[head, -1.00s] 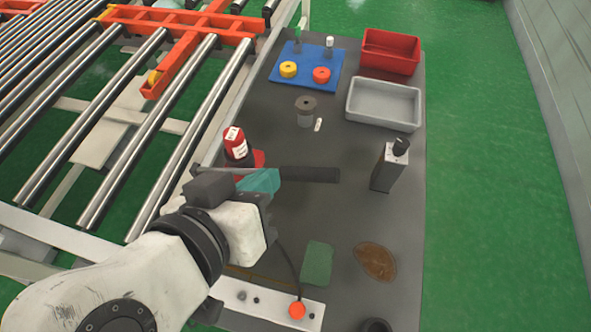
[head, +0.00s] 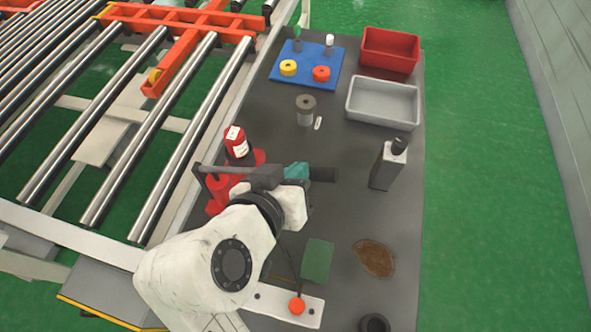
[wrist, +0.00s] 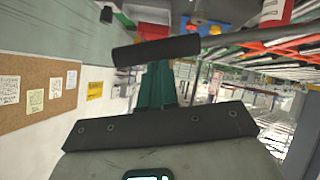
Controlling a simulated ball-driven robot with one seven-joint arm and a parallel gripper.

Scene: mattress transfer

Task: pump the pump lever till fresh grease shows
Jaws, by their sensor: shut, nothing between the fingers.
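The pump lever (head: 323,174) is a grey bar with a dark grip. It lies roughly level across the table, its left end at the red pump (head: 217,190). My gripper (head: 297,171) has teal fingers, which are closed together with nothing held. My arm hides part of the pump and bar. I cannot make out fresh grease at the pump.
A red bottle with a white label (head: 236,142) stands behind the pump. A dark canister (head: 389,165) stands to the right. Grey (head: 383,120) and red (head: 390,50) bins are at the back. A green cloth (head: 317,260), brown patch (head: 374,258) and red button (head: 297,306) are nearer.

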